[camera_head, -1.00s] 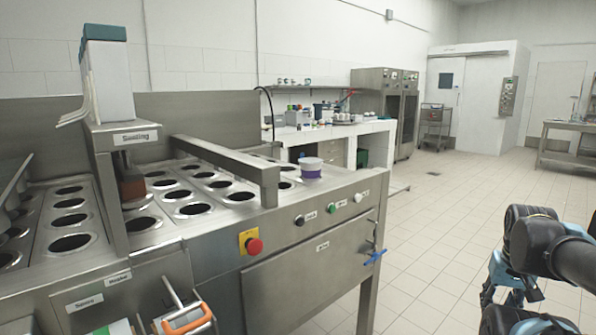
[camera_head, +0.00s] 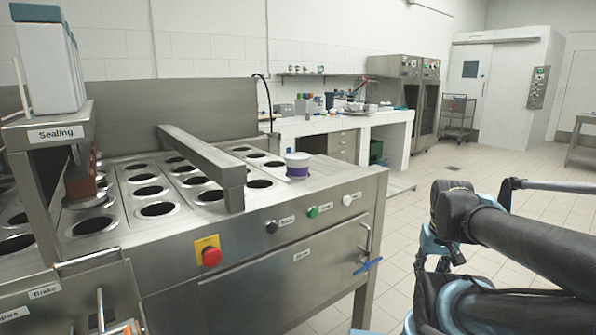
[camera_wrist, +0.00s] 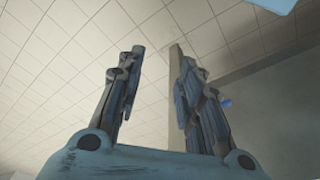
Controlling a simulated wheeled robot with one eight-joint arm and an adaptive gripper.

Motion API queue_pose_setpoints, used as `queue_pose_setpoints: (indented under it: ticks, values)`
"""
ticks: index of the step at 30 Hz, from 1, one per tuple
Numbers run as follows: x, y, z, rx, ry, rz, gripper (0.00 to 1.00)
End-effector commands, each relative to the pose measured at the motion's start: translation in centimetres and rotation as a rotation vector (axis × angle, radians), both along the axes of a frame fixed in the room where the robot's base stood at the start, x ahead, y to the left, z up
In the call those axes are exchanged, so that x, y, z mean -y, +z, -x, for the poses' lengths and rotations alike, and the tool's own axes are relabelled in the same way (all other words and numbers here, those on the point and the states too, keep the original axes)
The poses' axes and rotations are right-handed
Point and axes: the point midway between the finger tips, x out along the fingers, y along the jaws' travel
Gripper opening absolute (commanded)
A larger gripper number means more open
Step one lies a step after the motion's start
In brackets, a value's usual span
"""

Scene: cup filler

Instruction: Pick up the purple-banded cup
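The purple-banded cup (camera_head: 298,165) is white with a purple band. It stands upright at the right end of the steel cup-filling machine's top (camera_head: 262,210), close to the corner. My gripper (camera_wrist: 160,58) shows in the wrist view with its two fingers apart and nothing between them. The tiled floor lies beyond the fingers, and the cup is not in the wrist view. In the head view my arm is at the lower right, well to the right of the machine and apart from the cup.
A steel bar (camera_head: 203,162) crosses the machine top left of the cup. Buttons and a red emergency stop (camera_head: 212,257) sit on the front. A blue handle (camera_head: 367,266) sticks out at the right side. A cluttered white counter stands behind. The floor at right is open.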

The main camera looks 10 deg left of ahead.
Motion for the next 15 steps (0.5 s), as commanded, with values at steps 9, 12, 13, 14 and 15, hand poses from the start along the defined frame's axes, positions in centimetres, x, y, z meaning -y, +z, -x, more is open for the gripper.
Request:
queue_pose_setpoints:
  ticks: [9,12,13,14,15]
  values:
    - [-1.8,5.5,-2.2,-0.004,0.11,0.006,1.0]
    - [-3.3,9.3,-4.5,-0.017,0.193,0.012,1.0]
    - [-3.8,10.5,-5.3,-0.021,0.219,0.015,1.0]
    - [-4.3,11.6,-6.0,-0.025,0.246,0.016,1.0]
    - [-5.1,13.1,-7.0,-0.029,0.28,0.019,1.0]
